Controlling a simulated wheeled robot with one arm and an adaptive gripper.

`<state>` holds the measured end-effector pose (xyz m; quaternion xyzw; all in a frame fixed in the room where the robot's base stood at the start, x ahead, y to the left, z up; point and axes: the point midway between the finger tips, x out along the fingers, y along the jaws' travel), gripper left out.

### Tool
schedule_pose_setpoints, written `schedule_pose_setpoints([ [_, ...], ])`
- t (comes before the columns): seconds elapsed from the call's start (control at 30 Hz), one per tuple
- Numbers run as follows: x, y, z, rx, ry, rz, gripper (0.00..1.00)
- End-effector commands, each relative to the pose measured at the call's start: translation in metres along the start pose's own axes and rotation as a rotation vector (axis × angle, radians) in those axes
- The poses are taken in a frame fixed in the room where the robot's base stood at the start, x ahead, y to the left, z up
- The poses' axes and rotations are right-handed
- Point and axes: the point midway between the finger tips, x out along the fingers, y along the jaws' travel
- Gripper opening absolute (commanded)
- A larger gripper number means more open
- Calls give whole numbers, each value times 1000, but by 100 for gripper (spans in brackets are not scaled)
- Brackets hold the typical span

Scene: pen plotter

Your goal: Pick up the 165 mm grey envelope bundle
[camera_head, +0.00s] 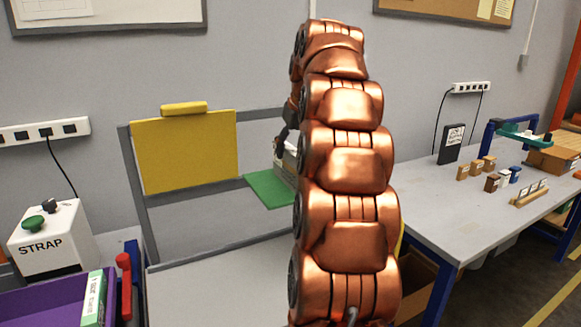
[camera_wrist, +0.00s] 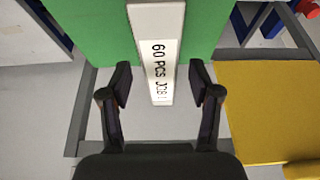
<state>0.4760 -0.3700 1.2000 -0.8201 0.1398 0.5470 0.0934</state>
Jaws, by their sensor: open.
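The grey envelope bundle (camera_wrist: 159,25) shows in the wrist view as a long pale block with a white label reading "60 PCS JOB". It lies over a green surface (camera_wrist: 95,30), and its near end reaches past the green edge. My gripper (camera_wrist: 162,83) is open, with one dark finger on each side of the bundle's near end and a visible gap on both sides. I cannot tell how far the fingertips are above or below it. In the head view the green plate (camera_head: 268,190) shows with a pale block at its right, partly hidden by my copper arm.
A yellow panel (camera_head: 185,150) on a grey frame stands left of the green plate; it also shows in the wrist view (camera_wrist: 265,105). A strap machine (camera_head: 50,240) and a purple tray (camera_head: 40,305) are at left. A workbench (camera_head: 425,215) with small blocks is at right.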

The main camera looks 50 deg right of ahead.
Motion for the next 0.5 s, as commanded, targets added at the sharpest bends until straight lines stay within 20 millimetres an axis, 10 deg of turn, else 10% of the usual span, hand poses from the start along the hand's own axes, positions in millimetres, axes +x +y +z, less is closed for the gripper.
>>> schedule_pose_setpoints([
  [0.5, 45, -2, -3, -2, -3, -1, 62],
])
